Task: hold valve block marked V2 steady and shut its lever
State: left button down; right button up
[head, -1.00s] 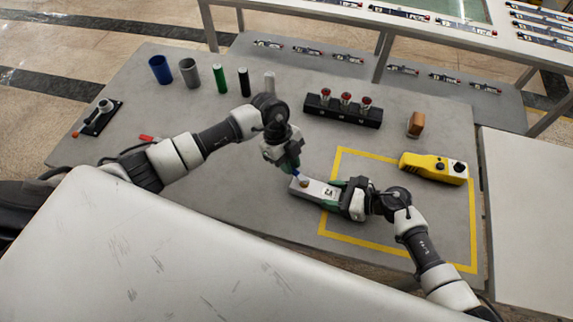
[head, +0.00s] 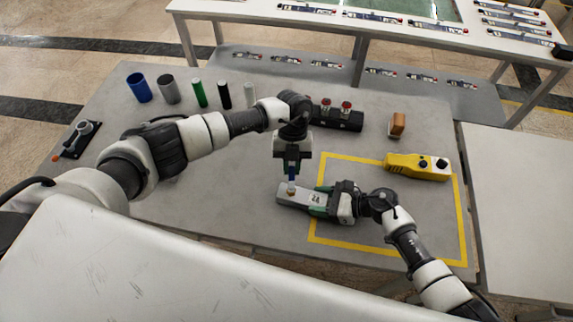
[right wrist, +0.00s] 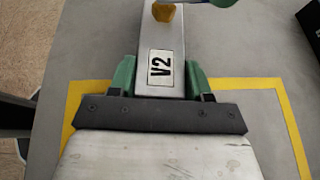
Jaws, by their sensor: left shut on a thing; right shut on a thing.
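The pale grey valve block (head: 285,194) marked V2 lies near the left edge of the yellow outline in the head view. My right gripper (head: 318,203) is shut on its right end. The right wrist view shows the V2 label on the block (right wrist: 160,42) between green fingers, with a brass nut (right wrist: 163,12) beyond it. A blue lever (head: 292,181) rises from the nut, pointing away across the block. My left gripper (head: 292,174) is above it, shut on the lever's outer part, which the fingers hide. The lever is cut off at the wrist view's top edge.
A yellow-and-black device (head: 415,167) lies in the outline's upper right. A brown block (head: 397,124) and a black rack with red-topped pieces (head: 350,121) stand behind. Blue (head: 138,87) and grey cups (head: 168,89), upright cylinders and a handled fixture (head: 80,138) are left.

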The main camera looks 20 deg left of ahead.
pick_arm(q)
jog(key=shift+w+d+m+y, duration=0.1)
jog(key=shift+d+m+y, duration=0.25)
jog(key=shift+m, duration=0.4)
jog(key=shift+d+m+y, duration=0.25)
jog(key=shift+d+m, duration=0.15)
jog(key=shift+m, duration=0.35)
jog(key=c, duration=1.1)
grip_release()
jog(key=shift+o, duration=0.2)
jog(key=shift+r, duration=0.1)
jog(key=v, duration=1.2)
pick_arm(e)
jog(key=o, duration=1.2)
